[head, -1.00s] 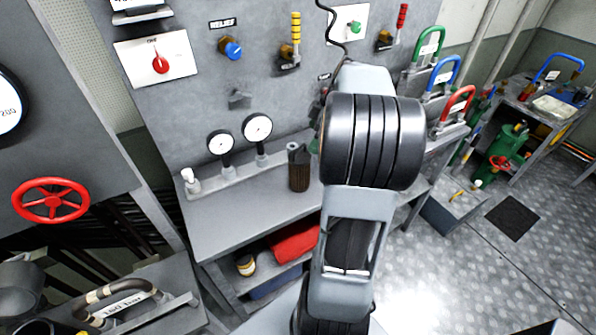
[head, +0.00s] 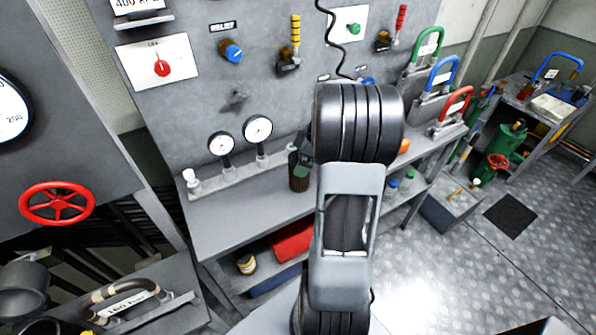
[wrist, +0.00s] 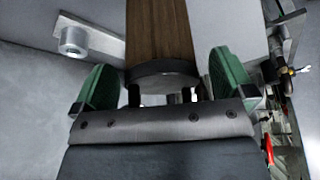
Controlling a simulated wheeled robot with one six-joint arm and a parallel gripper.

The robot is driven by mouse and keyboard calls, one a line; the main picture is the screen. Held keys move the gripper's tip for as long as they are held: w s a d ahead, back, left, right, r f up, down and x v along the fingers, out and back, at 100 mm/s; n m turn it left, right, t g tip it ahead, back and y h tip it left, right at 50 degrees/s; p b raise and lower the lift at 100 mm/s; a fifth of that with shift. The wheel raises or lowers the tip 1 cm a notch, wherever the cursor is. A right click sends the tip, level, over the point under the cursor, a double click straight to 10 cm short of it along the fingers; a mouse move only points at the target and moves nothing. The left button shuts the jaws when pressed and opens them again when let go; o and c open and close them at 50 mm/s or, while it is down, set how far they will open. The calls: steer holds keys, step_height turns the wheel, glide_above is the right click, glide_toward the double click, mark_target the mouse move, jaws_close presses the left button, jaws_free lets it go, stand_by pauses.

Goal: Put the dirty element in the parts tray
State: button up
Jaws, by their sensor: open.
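The dirty element, a brown cylinder (head: 299,180), stands upright on the grey bench in the head view. Its upper part is covered by my gripper (head: 301,150), which is small and partly hidden behind my arm there. In the wrist view the brown ribbed element (wrist: 160,30) with its dark end cap (wrist: 165,76) lies between the two green fingers of my gripper (wrist: 165,82). The fingers are apart, with a gap visible on each side of the element. I cannot tell for sure which container is the parts tray.
Two gauges (head: 257,128) stand on a rail left of the element. The panel with knobs rises behind the bench (head: 215,215). Small bottles (head: 407,180) stand right of my arm. A grey box (head: 455,205) with small yellow items stands at right, beside open floor.

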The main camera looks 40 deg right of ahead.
steer(key=c, duration=1.4)
steer(key=shift+r, duration=0.1)
